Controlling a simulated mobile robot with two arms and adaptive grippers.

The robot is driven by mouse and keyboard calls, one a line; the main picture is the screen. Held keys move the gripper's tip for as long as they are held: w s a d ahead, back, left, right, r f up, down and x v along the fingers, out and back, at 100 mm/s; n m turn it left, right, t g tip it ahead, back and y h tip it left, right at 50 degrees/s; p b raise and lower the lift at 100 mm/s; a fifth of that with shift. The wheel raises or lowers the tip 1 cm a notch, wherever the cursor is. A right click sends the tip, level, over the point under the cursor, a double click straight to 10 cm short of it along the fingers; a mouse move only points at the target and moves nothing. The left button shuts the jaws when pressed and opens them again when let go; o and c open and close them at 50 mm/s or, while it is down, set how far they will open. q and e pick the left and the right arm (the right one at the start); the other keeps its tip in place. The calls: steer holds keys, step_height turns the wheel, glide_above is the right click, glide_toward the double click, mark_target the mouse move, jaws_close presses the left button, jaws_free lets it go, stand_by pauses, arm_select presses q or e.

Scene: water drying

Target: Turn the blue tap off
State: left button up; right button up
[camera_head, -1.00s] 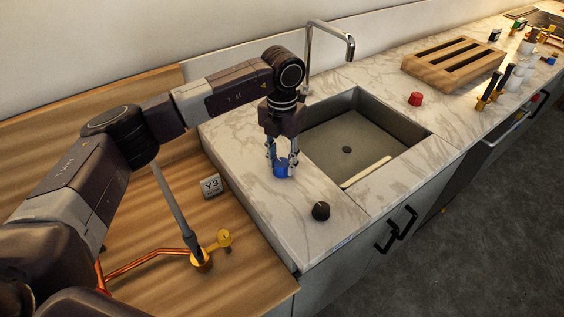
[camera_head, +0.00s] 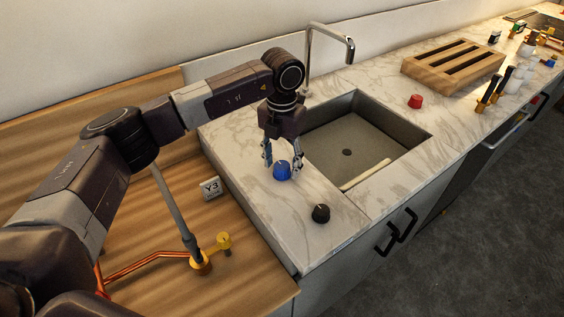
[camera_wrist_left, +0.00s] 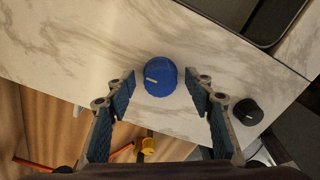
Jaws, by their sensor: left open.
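The blue tap (camera_head: 282,170) is a round knob with a pale mark on top, set on the marble counter left of the sink. My left gripper (camera_head: 283,158) is above the knob, pointing down. In the left wrist view the blue tap (camera_wrist_left: 160,77) lies between and slightly beyond the open fingertips (camera_wrist_left: 163,78), with a gap on each side. The fingers are not touching it. My right gripper is not in view.
A black knob (camera_head: 321,212) stands near the counter's front edge, and a red knob (camera_head: 415,101) is beyond the sink (camera_head: 345,130). A tall faucet (camera_head: 330,42) rises behind the sink. A wooden rack (camera_head: 453,65) is further right. A Y3 block (camera_head: 211,188) sits left.

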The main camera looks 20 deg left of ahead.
mark_target(282, 165)
arm_select(q)
step_height(282, 165, up, 12)
stand_by(0.4)
stand_by(0.4)
